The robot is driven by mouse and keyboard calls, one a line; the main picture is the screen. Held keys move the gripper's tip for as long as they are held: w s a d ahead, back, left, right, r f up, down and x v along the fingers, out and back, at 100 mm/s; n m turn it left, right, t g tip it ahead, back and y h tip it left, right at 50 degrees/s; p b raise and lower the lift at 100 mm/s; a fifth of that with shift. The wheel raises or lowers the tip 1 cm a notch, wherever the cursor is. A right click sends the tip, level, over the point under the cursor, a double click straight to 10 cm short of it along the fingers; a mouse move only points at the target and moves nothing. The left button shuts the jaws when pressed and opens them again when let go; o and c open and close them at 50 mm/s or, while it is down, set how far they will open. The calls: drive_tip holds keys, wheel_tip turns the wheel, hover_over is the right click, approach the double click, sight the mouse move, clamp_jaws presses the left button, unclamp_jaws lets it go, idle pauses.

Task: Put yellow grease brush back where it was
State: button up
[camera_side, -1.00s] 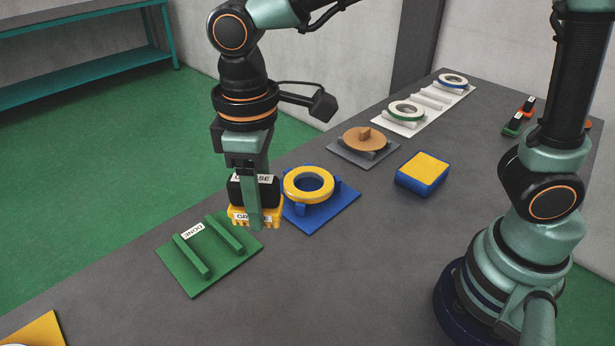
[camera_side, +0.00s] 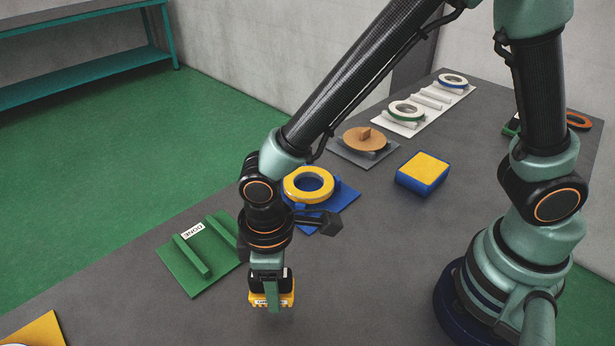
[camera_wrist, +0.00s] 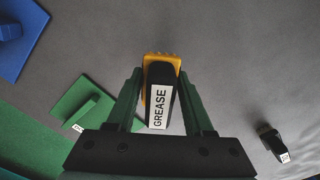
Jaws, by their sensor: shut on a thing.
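The yellow grease brush (camera_side: 271,298) has a black handle and yellow bristles. In the side view it hangs below my gripper (camera_side: 268,282), bristles down, over the grey table in front of the green plate. In the wrist view the brush (camera_wrist: 160,70), with a white GREASE label, sits between the two green fingers of my gripper (camera_wrist: 161,95), which is shut on it. I cannot tell whether the bristles touch the table.
A green plate (camera_side: 188,278) marked DONE with two bars lies left. A yellow ring (camera_side: 307,199) sits on a blue stand (camera_side: 345,198). A blue-yellow pad (camera_side: 424,169) lies right. In the wrist view a black labelled object (camera_wrist: 270,138) lies right. The middle table is free.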

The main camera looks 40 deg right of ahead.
drive_tip(key=shift+f, duration=2.2)
drive_tip(key=shift+f, duration=0.15)
drive_tip(key=o, duration=1.2)
wheel_tip(320, 180, up, 12)
drive_tip(key=shift+d+r, duration=0.1)
drive_tip(key=shift+r, duration=0.05)
drive_tip(key=w+d+r+m+t, duration=0.1)
drive_tip(key=d+r+m, duration=0.3)
drive_tip(key=d, duration=0.8)
drive_tip(key=w+d+r+m+t, duration=0.1)
drive_tip(key=d+r+m+t, duration=0.3)
drive_tip(key=d+r, duration=0.4)
drive_tip(key=d+m, duration=0.1)
drive_tip(key=d, duration=0.3)
drive_tip(key=shift+w+d+t, duration=0.15)
drive_tip(key=shift+d+t, duration=0.15)
